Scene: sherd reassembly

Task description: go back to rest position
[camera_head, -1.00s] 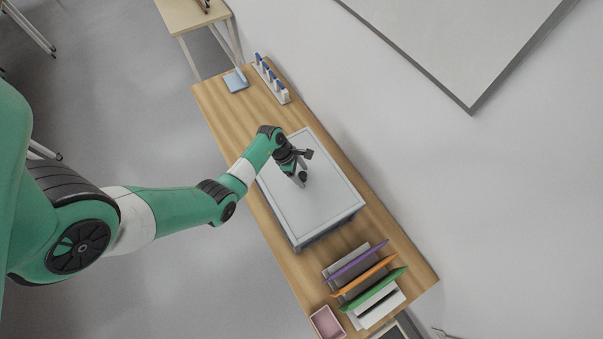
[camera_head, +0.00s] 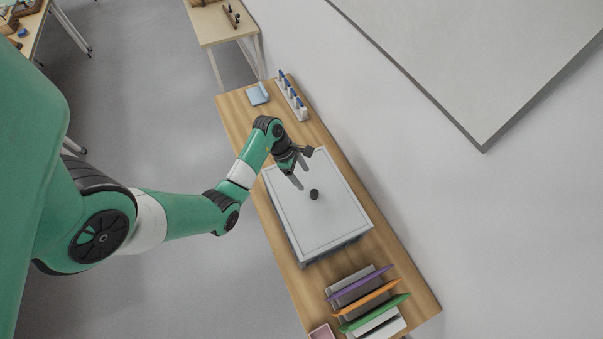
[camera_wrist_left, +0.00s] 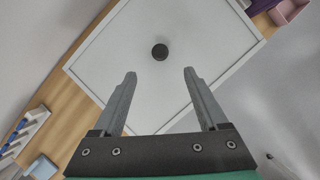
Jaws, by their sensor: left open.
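My left gripper (camera_head: 300,180) is open and empty above the white-topped tray (camera_head: 338,238) on the wooden table. In the left wrist view the two fingers of my left gripper (camera_wrist_left: 160,76) stand wide apart. A small dark round piece (camera_head: 314,194) lies on the tray's pale surface, apart from the fingers. It also shows in the left wrist view (camera_wrist_left: 160,52), beyond the fingertips. My right gripper is not in view.
A rack with blue-topped items (camera_head: 291,97) and a light blue object (camera_head: 257,94) stand at the table's far end. Purple, orange and green folders (camera_head: 368,299) stand at the near end, beside a pink box (camera_head: 322,332). A wall runs along the right.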

